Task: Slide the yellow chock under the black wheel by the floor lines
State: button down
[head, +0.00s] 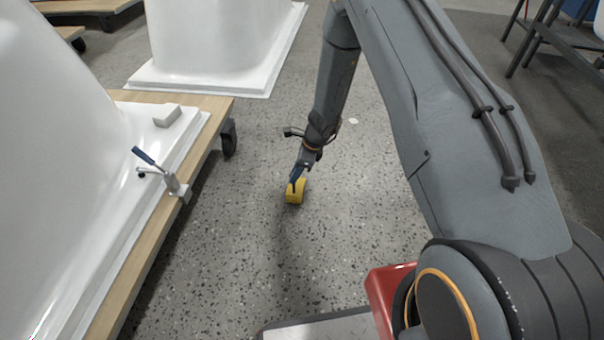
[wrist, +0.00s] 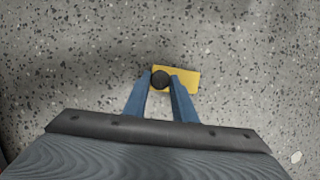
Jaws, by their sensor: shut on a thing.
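The yellow chock (head: 295,196) is at the speckled floor in the middle of the head view. It also shows in the wrist view (wrist: 184,76), between and beyond the blue fingertips. My gripper (head: 298,181) is shut on the chock, on a round dark part that shows between its fingers (wrist: 160,80) in the wrist view. I cannot tell whether the chock touches the floor. The black wheel (head: 229,138) is under the corner of the wooden dolly (head: 218,104), to the left of the chock and farther back, apart from it. No floor lines can be made out.
A white tub shell (head: 50,150) rests on the dolly, with a clamp with a blue handle (head: 160,172) at its edge and a pale block (head: 167,115). Another white shell (head: 215,45) stands behind. A dark metal stand (head: 560,45) is at top right. Floor between chock and wheel is clear.

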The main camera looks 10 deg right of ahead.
jog(key=w+a+b, duration=0.3)
jog(key=w+a, duration=0.1)
jog(key=a, duration=1)
jog(key=w+a+b, duration=0.3)
jog(key=w+a, duration=0.2)
jog(key=a, duration=0.9)
jog(key=shift+a+b, duration=0.4)
dwell(1.1)
jog(key=shift+w+f, duration=0.1)
jog(key=shift+f, duration=0.2)
dwell(0.7)
